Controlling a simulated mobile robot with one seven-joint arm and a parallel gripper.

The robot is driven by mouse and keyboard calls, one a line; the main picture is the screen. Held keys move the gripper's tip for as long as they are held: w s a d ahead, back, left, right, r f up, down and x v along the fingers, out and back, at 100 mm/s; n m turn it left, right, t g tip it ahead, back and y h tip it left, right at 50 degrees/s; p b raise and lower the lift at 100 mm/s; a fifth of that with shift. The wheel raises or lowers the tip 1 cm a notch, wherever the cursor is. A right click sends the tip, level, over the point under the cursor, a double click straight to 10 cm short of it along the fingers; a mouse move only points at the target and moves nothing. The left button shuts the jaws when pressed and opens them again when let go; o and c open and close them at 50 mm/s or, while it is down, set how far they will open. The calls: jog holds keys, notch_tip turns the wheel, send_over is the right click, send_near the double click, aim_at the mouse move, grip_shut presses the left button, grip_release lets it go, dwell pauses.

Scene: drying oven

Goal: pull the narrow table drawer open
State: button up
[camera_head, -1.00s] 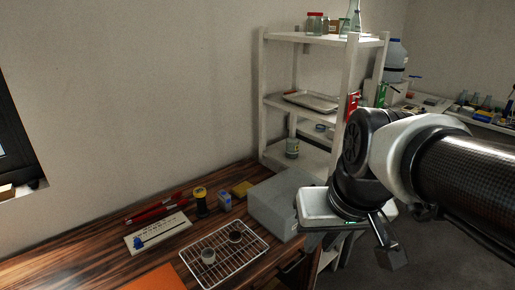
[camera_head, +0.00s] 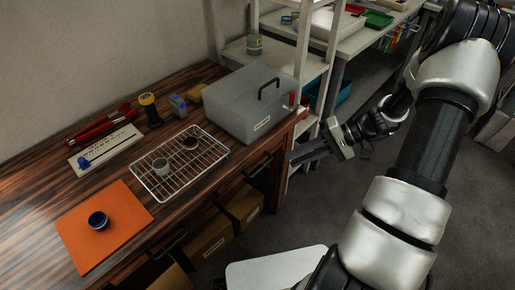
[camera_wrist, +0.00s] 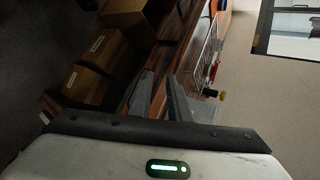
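The dark wooden table (camera_head: 120,245) has drawer fronts along its front edge, with a black bar handle (camera_head: 259,166) at the right and another black handle (camera_head: 168,245) nearer the camera. The right front looks the narrower; both look closed. My gripper (camera_head: 292,158) is in front of the table's right end, to the right of the right handle and apart from it. In the wrist view, my gripper's two fingers (camera_wrist: 160,75) are apart with nothing between them, pointing along the table front. I cannot make out a handle clearly there.
Cardboard boxes (camera_head: 207,238) sit below the drawers; boxes also show in the wrist view (camera_wrist: 92,82). A grey lidded box (camera_head: 235,110), a wire rack (camera_head: 205,178) and an orange mat (camera_head: 125,215) are on the table. White shelves (camera_head: 302,75) stand behind.

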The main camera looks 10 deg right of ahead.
jog(key=d+f+m+t+y, duration=0.2)
jog(key=d+f+m+t, duration=0.3)
jog(key=f, duration=0.6)
jog(key=n+t+b, duration=0.1)
jog(key=b, duration=0.1)
send_near(263, 166)
jog(key=shift+y, duration=0.3)
jog(key=x, duration=0.6)
jog(key=f+x, duration=0.1)
jog(key=x, duration=0.3)
jog(key=shift+c, duration=0.3)
grip_shut()
